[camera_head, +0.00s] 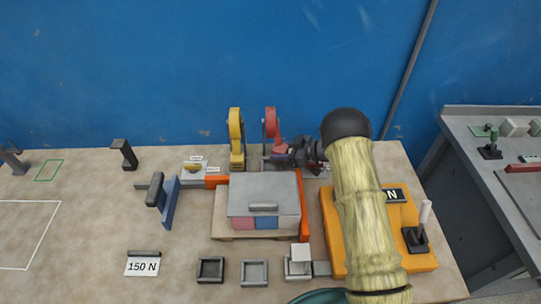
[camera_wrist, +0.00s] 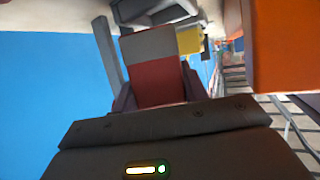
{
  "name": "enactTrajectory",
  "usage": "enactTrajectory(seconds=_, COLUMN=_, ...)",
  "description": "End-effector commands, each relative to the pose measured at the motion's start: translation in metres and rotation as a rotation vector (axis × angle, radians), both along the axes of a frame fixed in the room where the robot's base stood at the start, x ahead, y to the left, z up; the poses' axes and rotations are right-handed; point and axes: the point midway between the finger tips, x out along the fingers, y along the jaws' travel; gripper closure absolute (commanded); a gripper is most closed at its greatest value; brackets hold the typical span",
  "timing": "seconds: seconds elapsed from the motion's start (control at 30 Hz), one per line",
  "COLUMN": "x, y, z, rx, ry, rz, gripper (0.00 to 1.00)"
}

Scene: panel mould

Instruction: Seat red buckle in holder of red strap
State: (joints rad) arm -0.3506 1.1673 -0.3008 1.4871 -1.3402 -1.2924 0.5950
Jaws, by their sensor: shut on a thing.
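The red strap reel (camera_head: 271,122) stands upright on a grey stand at the back of the table, against the blue wall. My gripper (camera_head: 284,154) is low beside the foot of this stand, reaching in from the right. It is shut on the red buckle (camera_head: 279,151), which shows small at the fingertips. In the wrist view the buckle (camera_wrist: 157,82) is a red block between the dark fingers (camera_wrist: 155,92), with a grey face beyond it. Whether that grey face belongs to the buckle or to the holder, I cannot tell. The holder is not clearly visible, and the gripper partly hides the stand's foot.
A yellow strap reel (camera_head: 236,128) stands just left of the red one. In front is a grey-lidded stack (camera_head: 262,187) with orange edging (camera_head: 304,205). An orange case (camera_head: 335,255) lies under my arm. Small square trays (camera_head: 254,273) line the front. Table at left is mostly clear.

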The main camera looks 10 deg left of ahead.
Motion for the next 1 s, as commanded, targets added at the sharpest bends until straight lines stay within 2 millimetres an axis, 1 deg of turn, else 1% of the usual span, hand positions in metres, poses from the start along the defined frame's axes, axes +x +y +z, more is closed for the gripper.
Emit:
enactTrajectory(seconds=0.03, x=-0.001, y=0.009, z=-0.001, rx=0.002, ry=0.0, rz=0.002, gripper=0.85)
enactTrajectory(seconds=0.17, x=-0.002, y=0.029, z=-0.001, rx=0.002, ry=-0.002, rz=-0.005, gripper=0.85)
enactTrajectory(seconds=0.2, x=-0.001, y=0.025, z=-0.011, rx=0.0, ry=0.0, rz=-0.009, gripper=0.85)
enactTrajectory(seconds=0.27, x=-0.001, y=0.024, z=-0.016, rx=0.001, ry=0.0, rz=-0.01, gripper=0.85)
enactTrajectory(seconds=0.57, x=-0.001, y=0.026, z=-0.015, rx=0.001, ry=-0.001, rz=-0.006, gripper=0.85)
enactTrajectory(seconds=0.73, x=-0.002, y=0.027, z=-0.019, rx=0.001, ry=0.0, rz=-0.005, gripper=0.85)
enactTrajectory(seconds=0.77, x=-0.002, y=0.026, z=-0.019, rx=0.001, ry=0.0, rz=-0.005, gripper=0.55)
enactTrajectory(seconds=0.8, x=-0.002, y=0.027, z=-0.018, rx=0.001, ry=0.0, rz=-0.005, gripper=0.47)
enactTrajectory(seconds=0.87, x=-0.002, y=0.026, z=-0.018, rx=0.0, ry=0.0, rz=-0.006, gripper=0.35)
enactTrajectory(seconds=1.0, x=-0.001, y=0.026, z=-0.018, rx=0.0, ry=-0.001, rz=-0.007, gripper=0.35)
